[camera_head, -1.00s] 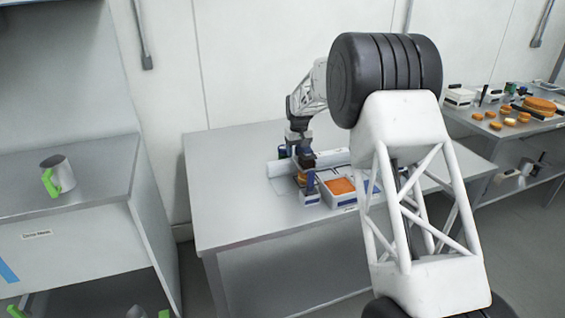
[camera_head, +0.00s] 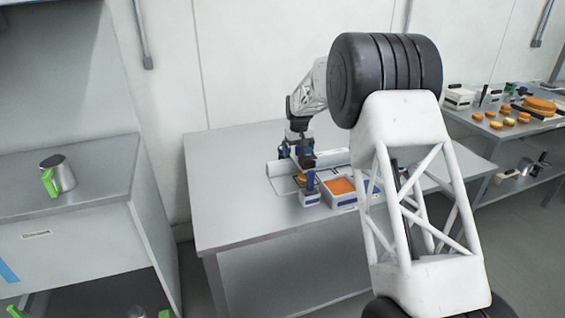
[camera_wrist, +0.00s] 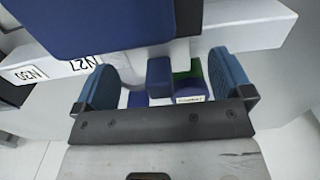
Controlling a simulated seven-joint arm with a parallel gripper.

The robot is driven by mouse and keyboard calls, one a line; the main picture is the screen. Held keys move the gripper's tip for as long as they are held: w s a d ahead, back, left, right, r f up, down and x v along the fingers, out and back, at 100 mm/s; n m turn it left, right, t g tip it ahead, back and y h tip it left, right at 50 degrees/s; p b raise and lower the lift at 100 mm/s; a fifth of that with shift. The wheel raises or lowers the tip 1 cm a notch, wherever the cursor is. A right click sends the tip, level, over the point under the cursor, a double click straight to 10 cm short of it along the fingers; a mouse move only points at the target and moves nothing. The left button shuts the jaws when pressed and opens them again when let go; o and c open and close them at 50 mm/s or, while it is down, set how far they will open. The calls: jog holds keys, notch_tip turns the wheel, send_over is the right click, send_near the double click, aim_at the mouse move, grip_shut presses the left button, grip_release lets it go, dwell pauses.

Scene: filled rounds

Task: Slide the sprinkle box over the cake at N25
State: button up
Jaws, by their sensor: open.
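My gripper (camera_head: 296,158) is open above the left part of the middle table, its jaws spread. In the wrist view, my gripper (camera_wrist: 165,88) has one blue finger at each side. A blue upright post (camera_wrist: 158,78) and a small box with a label (camera_wrist: 190,88) show between them, with no visible grip; the label is too small to read. In the head view, a small white-and-blue box with a blue post (camera_head: 310,192) stands just in front of my gripper. A small orange cake (camera_head: 301,178) is partly hidden behind it. I cannot read N25 in either view.
A white box with an orange top (camera_head: 341,187) stands right of the small box. The table's left side (camera_head: 225,195) is clear. A mug (camera_head: 57,175) stands at left.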

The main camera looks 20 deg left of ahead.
jog(key=shift+r, duration=3.55)
